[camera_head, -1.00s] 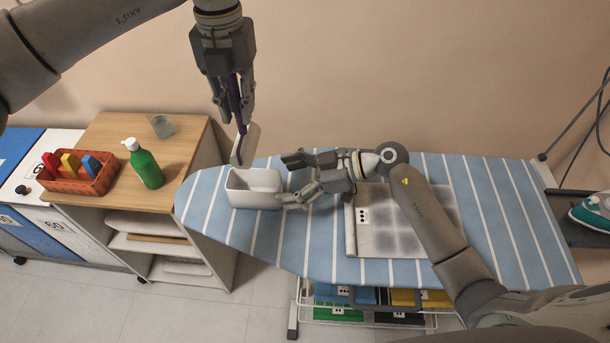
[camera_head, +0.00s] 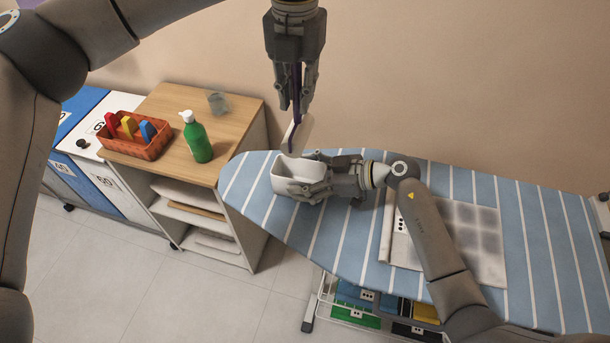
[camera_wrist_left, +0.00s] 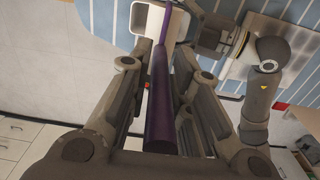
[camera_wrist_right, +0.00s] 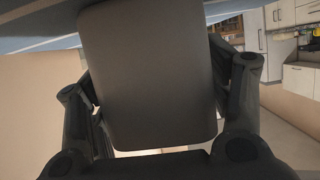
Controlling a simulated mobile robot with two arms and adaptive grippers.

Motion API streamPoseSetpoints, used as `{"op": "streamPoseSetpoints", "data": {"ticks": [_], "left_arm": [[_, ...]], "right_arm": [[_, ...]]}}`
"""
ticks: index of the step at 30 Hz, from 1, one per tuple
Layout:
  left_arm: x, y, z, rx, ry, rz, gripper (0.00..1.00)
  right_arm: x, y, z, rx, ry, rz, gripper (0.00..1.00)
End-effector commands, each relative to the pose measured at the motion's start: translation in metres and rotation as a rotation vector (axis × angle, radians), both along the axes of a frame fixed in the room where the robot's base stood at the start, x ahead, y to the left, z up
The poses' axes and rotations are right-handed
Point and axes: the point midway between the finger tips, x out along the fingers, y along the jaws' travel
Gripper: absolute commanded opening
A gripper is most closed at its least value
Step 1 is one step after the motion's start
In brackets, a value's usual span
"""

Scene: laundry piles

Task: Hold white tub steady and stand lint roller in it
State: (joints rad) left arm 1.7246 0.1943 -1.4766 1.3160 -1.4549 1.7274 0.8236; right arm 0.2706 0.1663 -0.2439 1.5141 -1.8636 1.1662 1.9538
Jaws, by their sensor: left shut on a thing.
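The white tub (camera_head: 283,184) stands on the striped ironing board, near its left end. My left gripper (camera_head: 298,115) is shut on the purple handle of the lint roller (camera_head: 304,132). The roller hangs almost upright, pale head down, over the back of the tub; whether it touches the tub is unclear. In the left wrist view the purple handle (camera_wrist_left: 162,95) runs toward the white tub (camera_wrist_left: 143,20). My right gripper (camera_head: 305,173) is open at the tub's right end, its fingers spread on the front and back sides. In the right wrist view a dark slab hides most of the scene.
The ironing board (camera_head: 350,220) has a grey-patterned pad (camera_head: 465,235) on its right part. A wooden cabinet (camera_head: 165,105) at left holds a green bottle (camera_head: 197,140) and an orange basket (camera_head: 150,148). The wall is close behind the board.

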Motion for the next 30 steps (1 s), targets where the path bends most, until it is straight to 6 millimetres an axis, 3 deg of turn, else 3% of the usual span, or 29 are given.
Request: {"op": "streamPoseSetpoints", "data": {"ticks": [1, 4, 14, 30], "left_arm": [[0.000, 0.000, 0.000, 0.000, -0.001, 0.000, 0.00], [0.000, 0.000, 0.000, 0.000, -0.001, 0.000, 0.00], [0.000, 0.000, -0.001, 0.000, 0.000, -0.065, 0.00], [0.000, 0.000, -0.015, 0.001, 0.002, -0.882, 0.00]], "right_arm": [[0.000, 0.000, 0.000, 0.000, 0.000, 0.000, 0.57], [0.000, 0.000, 0.000, 0.000, 0.000, 0.000, 0.44], [0.000, 0.000, 0.000, -0.001, 0.000, 0.000, 0.43], [0.000, 0.000, 0.000, -0.001, 0.000, 0.000, 0.43]]}}
